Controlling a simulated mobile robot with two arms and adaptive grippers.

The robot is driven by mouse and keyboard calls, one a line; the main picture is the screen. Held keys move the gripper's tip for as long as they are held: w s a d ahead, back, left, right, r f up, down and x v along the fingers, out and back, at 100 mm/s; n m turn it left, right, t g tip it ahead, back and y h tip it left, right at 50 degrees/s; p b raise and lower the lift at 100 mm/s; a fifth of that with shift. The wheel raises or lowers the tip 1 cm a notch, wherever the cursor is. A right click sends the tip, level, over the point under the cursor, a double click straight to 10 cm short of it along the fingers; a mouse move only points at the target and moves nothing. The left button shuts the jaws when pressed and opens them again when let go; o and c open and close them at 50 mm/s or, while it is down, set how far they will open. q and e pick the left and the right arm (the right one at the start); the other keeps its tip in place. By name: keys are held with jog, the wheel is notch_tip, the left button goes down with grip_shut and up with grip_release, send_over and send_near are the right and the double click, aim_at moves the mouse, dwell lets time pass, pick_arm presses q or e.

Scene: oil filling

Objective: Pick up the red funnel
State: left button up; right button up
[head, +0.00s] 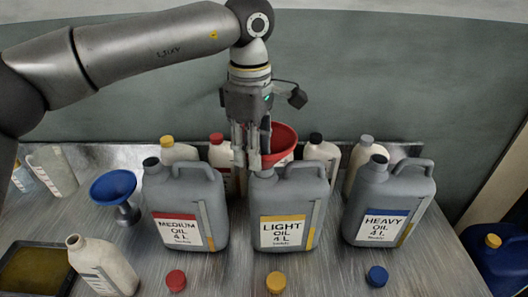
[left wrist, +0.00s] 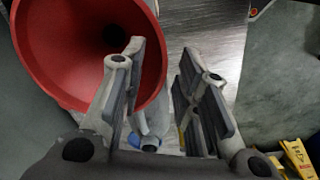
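The red funnel (head: 284,135) shows in the head view behind the grey LIGHT OIL jug (head: 262,205), with its wide mouth facing up. Its lower part is hidden by the jug and my gripper. In the left wrist view the red funnel (left wrist: 50,45) fills the upper left. My left gripper (left wrist: 163,95) has its fingers spread, with table and a bottle visible between them. One finger overlaps the funnel's rim; I cannot tell whether they touch. My right gripper is not in view.
MEDIUM OIL (head: 185,205) and HEAVY OIL (head: 390,200) jugs flank the middle jug. Several white bottles stand behind. A blue funnel (head: 113,188) stands left. Red, yellow and blue caps (head: 377,276) lie in front. A dark tray (head: 30,272) sits front left.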

pick_arm(q)
grip_shut()
